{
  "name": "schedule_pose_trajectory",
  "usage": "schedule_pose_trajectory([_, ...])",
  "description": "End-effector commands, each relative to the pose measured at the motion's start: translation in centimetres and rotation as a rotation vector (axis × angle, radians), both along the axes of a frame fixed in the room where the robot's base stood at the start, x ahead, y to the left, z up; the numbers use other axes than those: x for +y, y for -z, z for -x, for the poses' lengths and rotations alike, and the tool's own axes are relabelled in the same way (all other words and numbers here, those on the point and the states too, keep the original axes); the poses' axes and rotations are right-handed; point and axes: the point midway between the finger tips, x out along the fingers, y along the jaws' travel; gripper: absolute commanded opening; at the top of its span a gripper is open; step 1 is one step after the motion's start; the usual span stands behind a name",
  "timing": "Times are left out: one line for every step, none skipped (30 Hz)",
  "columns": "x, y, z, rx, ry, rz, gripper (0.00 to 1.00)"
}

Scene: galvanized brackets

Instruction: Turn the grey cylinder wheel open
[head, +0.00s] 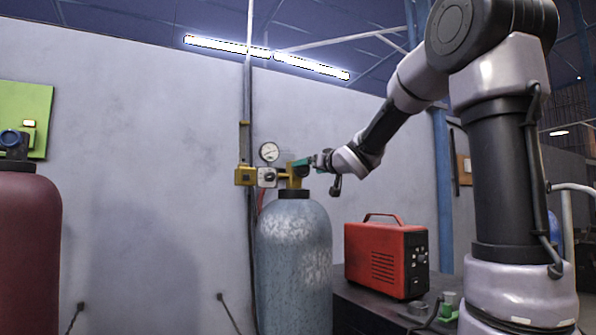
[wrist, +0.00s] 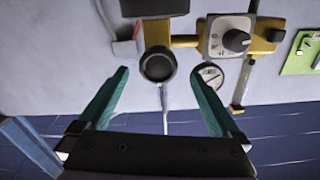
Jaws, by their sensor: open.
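The grey cylinder (head: 293,265) stands upright near the wall, with a dark collar and a brass valve (head: 294,175) on top. Its wheel (wrist: 158,66) shows in the wrist view as a round dark knob on the valve. I cannot make the wheel out in the head view. My gripper (head: 303,163) is at valve height from the right. In the wrist view my gripper (wrist: 160,74) is open, its two green fingers to the left and right of the wheel with gaps on both sides. Nothing is held.
A regulator with a dial (wrist: 236,40) and a round gauge (head: 269,152) sits beside the valve. A red machine (head: 386,258) stands on a dark bench right of the cylinder, below my arm. A maroon cylinder (head: 28,250) is at far left.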

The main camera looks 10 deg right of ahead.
Motion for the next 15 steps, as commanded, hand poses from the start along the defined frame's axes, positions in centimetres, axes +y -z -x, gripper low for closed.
schedule_pose_trajectory([0.3, 0.1, -1.1, 0.002, 0.0, 0.0, 0.99])
schedule_pose_trajectory([0.5, 0.1, -1.6, 0.002, 0.0, 0.0, 0.99])
schedule_pose_trajectory([0.7, 0.1, -2.3, 0.002, 0.0, 0.0, 0.99])
schedule_pose_trajectory([0.8, 0.1, -2.7, 0.003, 0.001, -0.001, 0.99])
schedule_pose_trajectory([1.0, 0.1, -3.1, 0.002, 0.0, -0.002, 0.99])
schedule_pose_trajectory([1.2, 0.1, -3.7, 0.001, 0.0, 0.0, 0.99])
schedule_pose_trajectory([1.3, 0.0, -4.0, 0.001, 0.0, 0.0, 0.99])
schedule_pose_trajectory([1.4, 0.0, -4.3, 0.0, 0.0, 0.0, 0.99])
schedule_pose_trajectory([1.5, 0.0, -4.6, 0.001, 0.0, 0.0, 0.99])
schedule_pose_trajectory([1.6, 0.0, -4.8, 0.001, 0.001, -0.001, 0.99])
schedule_pose_trajectory([1.6, 0.0, -5.0, 0.001, 0.001, -0.001, 0.99])
schedule_pose_trajectory([1.7, 0.0, -5.1, 0.001, 0.001, -0.001, 0.99])
schedule_pose_trajectory([1.7, 0.0, -5.2, 0.0, 0.001, -0.001, 0.99])
schedule_pose_trajectory([1.7, 0.0, -5.3, 0.0, 0.001, -0.001, 0.99])
schedule_pose_trajectory([1.7, 0.0, -5.3, 0.0, 0.001, -0.001, 0.99])
